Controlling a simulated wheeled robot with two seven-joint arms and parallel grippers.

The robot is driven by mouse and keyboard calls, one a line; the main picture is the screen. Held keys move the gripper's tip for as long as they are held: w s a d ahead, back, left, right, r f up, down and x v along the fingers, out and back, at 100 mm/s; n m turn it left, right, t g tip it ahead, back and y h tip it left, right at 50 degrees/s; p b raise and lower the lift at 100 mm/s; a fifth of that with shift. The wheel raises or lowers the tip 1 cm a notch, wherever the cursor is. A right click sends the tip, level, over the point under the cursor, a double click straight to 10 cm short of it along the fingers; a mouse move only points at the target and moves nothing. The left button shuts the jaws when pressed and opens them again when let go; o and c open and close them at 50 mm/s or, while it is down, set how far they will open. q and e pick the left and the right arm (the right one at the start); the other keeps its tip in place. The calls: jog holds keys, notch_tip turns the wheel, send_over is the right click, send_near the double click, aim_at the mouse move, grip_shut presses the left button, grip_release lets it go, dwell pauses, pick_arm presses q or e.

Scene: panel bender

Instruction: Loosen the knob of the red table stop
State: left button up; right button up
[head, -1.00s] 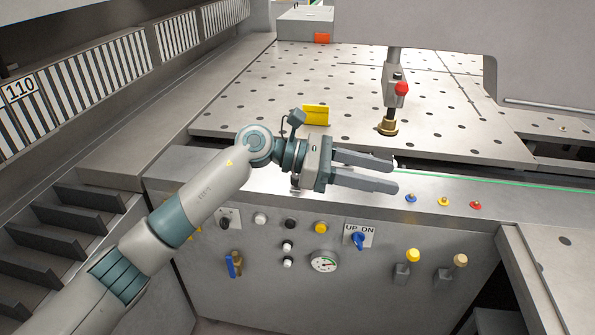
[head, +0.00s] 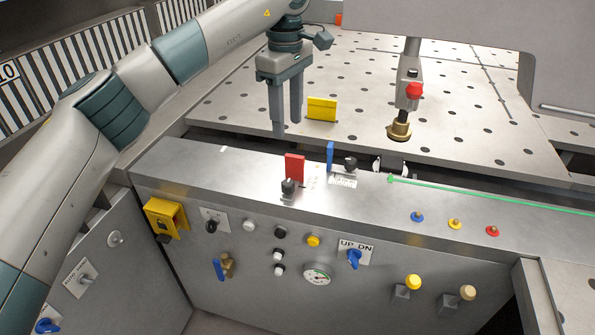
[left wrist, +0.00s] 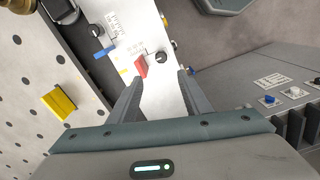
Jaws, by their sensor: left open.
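The red table stop (head: 294,167) stands upright on the grey front ledge. Its black knob (head: 288,186) sits at its front, on the near side. The stop (left wrist: 141,66) and its knob (left wrist: 161,57) also show in the left wrist view, just beyond the fingertips. My left gripper (head: 287,127) points down with its fingers open and empty, above and behind the red stop, and apart from it. In the left wrist view, the knob lies between the lines of the two fingers (left wrist: 159,80). My right gripper is not in view.
A blue stop (head: 330,156) with its own black knob (head: 350,164) stands just right of the red one. A yellow stop (head: 321,108) is on the perforated table.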

aim_at(288, 182)
pick_arm(q)
jog(key=shift+s+a+r, duration=0.1)
jog(key=shift+s+a, duration=0.05)
jog(key=shift+a, duration=0.1)
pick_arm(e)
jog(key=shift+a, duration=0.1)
pick_arm(q)
jog(key=shift+d, duration=0.1)
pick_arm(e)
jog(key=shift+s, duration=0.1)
pick_arm(q)
notch_tip(288, 182, down, 16)
jog(key=p, duration=0.5)
jog(key=shift+r+p, duration=0.2)
jog(key=shift+p, duration=0.1)
jog(key=shift+f, duration=0.95)
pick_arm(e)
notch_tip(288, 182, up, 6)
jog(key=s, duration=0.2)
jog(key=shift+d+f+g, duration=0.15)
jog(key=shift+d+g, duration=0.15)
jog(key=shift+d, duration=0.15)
pick_arm(q)
jog(key=shift+c, duration=0.5)
jog(key=c, duration=0.9)
